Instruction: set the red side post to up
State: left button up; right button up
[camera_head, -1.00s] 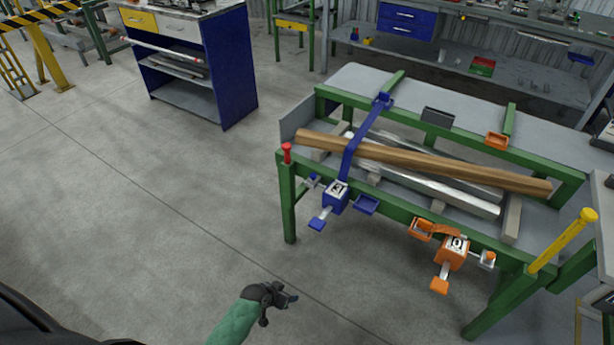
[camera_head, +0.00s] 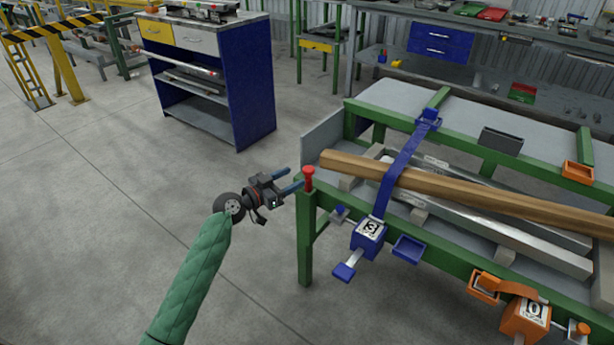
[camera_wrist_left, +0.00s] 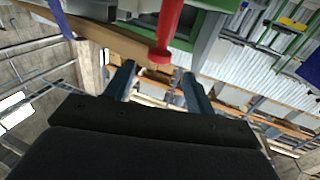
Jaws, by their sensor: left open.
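The red side post (camera_head: 308,177) is a short red peg with a wider head. It stands low on the near left corner of the green table frame (camera_head: 306,240). My left gripper (camera_head: 288,182) is just left of the post at about its height, with its fingers pointing at it. In the left wrist view the post (camera_wrist_left: 166,32) lies just beyond the tips of the open gripper (camera_wrist_left: 158,80), near the line between them. The fingers look empty and apart from the post. My right gripper is not in view.
A blue strap with a ratchet (camera_head: 368,236) crosses the timber beam (camera_head: 450,192) and metal bars right of the post. An orange ratchet (camera_head: 525,318) is at the lower right. A blue cabinet (camera_head: 245,90) stands behind. The floor left of the table is clear.

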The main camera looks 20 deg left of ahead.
pick_arm(q)
jog(key=p+x, duration=0.1)
jog(key=x, duration=0.6)
jog(key=shift+w+d+f, duration=0.1)
jog(key=shift+f, duration=0.05)
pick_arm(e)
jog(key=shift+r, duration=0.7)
pick_arm(q)
jog(key=shift+c, duration=0.2)
grip_shut()
jog(key=shift+r+p, duration=0.3)
jog(key=shift+r, duration=0.35)
notch_tip(320, 180, up, 4)
jog(key=shift+f+p, duration=0.1)
jog(key=shift+p, duration=0.65)
notch_tip(320, 180, up, 6)
jog(key=shift+f+p, duration=0.25)
jog(key=shift+p, duration=0.85)
notch_tip(320, 180, up, 9)
jog(key=p, duration=0.4)
send_over(308, 169)
jog(key=shift+w+r, duration=0.15)
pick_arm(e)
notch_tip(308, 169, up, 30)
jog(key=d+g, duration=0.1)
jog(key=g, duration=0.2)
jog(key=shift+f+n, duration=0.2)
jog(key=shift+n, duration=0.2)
